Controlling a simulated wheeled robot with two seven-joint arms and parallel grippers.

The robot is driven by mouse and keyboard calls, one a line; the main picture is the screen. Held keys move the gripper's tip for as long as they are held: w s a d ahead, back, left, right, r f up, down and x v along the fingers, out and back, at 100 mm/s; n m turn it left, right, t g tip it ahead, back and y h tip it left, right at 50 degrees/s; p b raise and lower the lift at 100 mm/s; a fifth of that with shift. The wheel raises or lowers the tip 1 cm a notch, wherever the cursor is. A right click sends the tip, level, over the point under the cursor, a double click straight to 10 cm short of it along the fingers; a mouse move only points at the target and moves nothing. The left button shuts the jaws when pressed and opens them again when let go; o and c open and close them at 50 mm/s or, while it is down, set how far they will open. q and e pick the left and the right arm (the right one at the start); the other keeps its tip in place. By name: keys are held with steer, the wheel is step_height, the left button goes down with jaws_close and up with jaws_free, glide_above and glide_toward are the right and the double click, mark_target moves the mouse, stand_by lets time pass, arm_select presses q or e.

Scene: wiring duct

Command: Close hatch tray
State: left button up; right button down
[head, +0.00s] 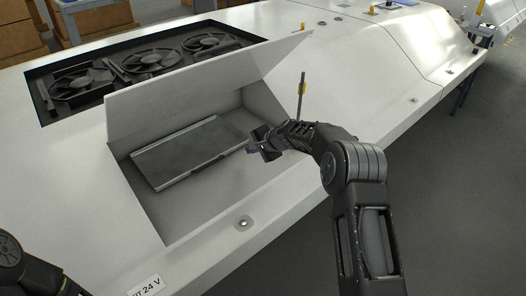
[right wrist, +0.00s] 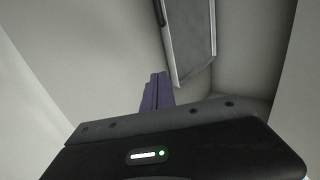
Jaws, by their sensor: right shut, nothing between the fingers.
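The hatch lid (head: 205,82) is a light grey panel, raised and tilted open along the back side of a recess in the white duct housing. A flat grey tray (head: 185,152) lies inside the recess; part of it shows at the top of the right wrist view (right wrist: 190,40). My right gripper (head: 256,146) is over the right part of the recess, near the tray's right end and in front of the lid. Its purple fingers (right wrist: 157,92) are together with nothing between them. My left arm shows at the lower left corner; its gripper is out of frame.
Several black fans (head: 145,62) sit in a dark opening behind the lid. A round fastener (head: 244,222) is on the housing's front. Grey floor (head: 460,190) lies to the right.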

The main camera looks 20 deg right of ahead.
steer(key=v, duration=0.6)
steer(key=shift+s, duration=0.15)
steer(key=shift+r, duration=0.1)
